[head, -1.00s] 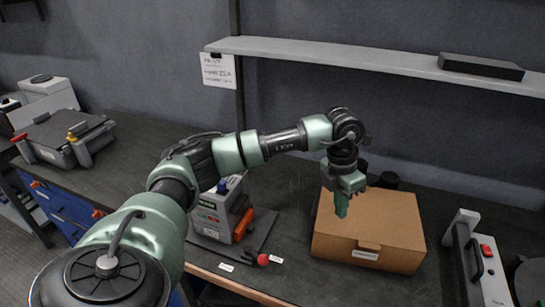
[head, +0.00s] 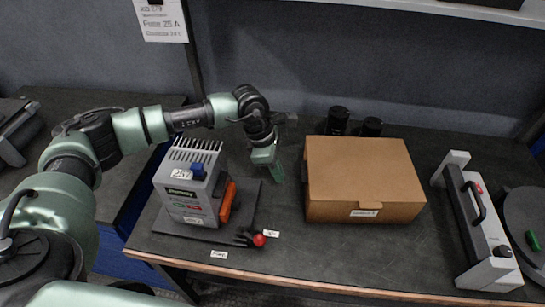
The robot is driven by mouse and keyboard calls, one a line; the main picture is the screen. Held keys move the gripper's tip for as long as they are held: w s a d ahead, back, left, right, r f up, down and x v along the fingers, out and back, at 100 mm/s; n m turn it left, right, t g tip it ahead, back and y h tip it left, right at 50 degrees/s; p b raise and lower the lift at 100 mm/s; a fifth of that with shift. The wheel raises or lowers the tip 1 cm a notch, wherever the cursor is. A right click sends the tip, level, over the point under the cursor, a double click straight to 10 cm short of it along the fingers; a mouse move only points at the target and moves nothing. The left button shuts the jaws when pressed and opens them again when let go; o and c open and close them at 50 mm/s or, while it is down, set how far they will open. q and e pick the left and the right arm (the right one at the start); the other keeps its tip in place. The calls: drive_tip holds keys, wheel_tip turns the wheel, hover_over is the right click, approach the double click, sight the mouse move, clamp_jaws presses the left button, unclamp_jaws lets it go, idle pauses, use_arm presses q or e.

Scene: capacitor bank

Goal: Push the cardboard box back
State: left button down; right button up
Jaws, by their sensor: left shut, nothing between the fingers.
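The brown cardboard box (head: 362,172) lies closed on the dark workbench, right of the picture's middle, with a small white label on its front face. My left gripper (head: 277,172) is shut and empty. It points down just left of the box, beyond the grey device, with a gap between it and the box in the picture. Its height above the bench is hard to judge. My right gripper is not in view.
Two black cylinders (head: 338,121) stand right behind the box. A grey device (head: 190,186) with an orange handle stands left of it, with a red-knobbed lever (head: 259,240) in front. A white unit with a black handle (head: 480,228) stands right. Bench in front of the box is clear.

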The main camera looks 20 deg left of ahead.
use_arm(q)
drive_tip(key=shift+x, duration=1)
drive_tip(key=d, duration=0.1)
drive_tip(key=d+p, duration=0.1)
drive_tip(key=shift+w+d+r, duration=0.2)
drive_tip(key=shift+w+d, duration=0.1)
drive_tip(key=shift+w, duration=0.1)
drive_tip(key=shift+w+d, duration=0.1)
drive_tip(key=shift+d, duration=0.25)
drive_tip(key=shift+w+d+f, duration=0.1)
drive_tip(key=shift+d, duration=0.15)
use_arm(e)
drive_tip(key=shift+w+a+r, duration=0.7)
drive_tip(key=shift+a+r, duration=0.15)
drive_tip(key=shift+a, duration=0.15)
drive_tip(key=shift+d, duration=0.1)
